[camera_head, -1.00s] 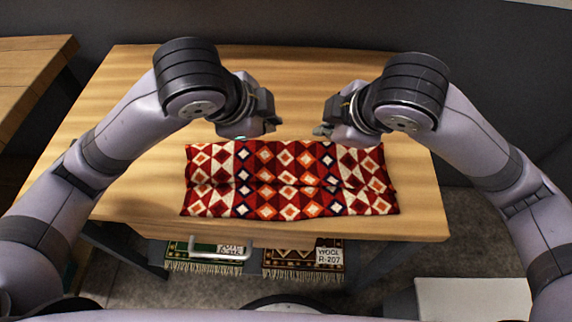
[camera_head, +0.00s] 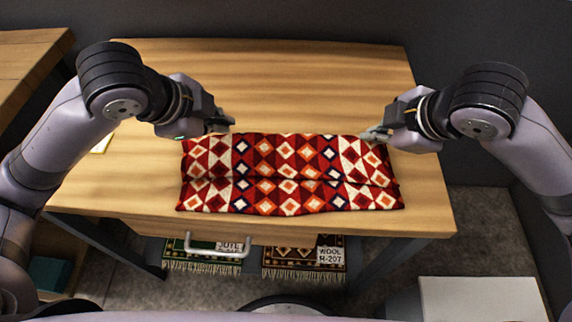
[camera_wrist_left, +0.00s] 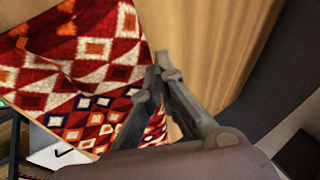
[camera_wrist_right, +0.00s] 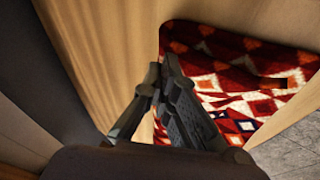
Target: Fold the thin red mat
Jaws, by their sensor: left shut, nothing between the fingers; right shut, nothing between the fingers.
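The thin red mat (camera_head: 288,175) has a white, orange and dark blue diamond pattern. It lies as a wide strip along the front part of the wooden table, with a crease or ridge running across its middle. My left gripper (camera_head: 226,124) is shut and empty at the mat's back edge, left of centre. It also shows in the left wrist view (camera_wrist_left: 160,68) beside the mat. My right gripper (camera_head: 368,134) is shut and empty at the back edge near the right corner. In the right wrist view its tips (camera_wrist_right: 162,72) are close to the mat's edge; contact is unclear.
The wooden table (camera_head: 290,80) is bare behind the mat. A drawer handle (camera_head: 215,250) is at the front. Below are fringed rugs with labels, JUTE (camera_head: 229,245) and WOOL R-207 (camera_head: 330,256). A small pale item (camera_head: 102,144) lies on the table at left. Another wooden table (camera_head: 30,60) stands left.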

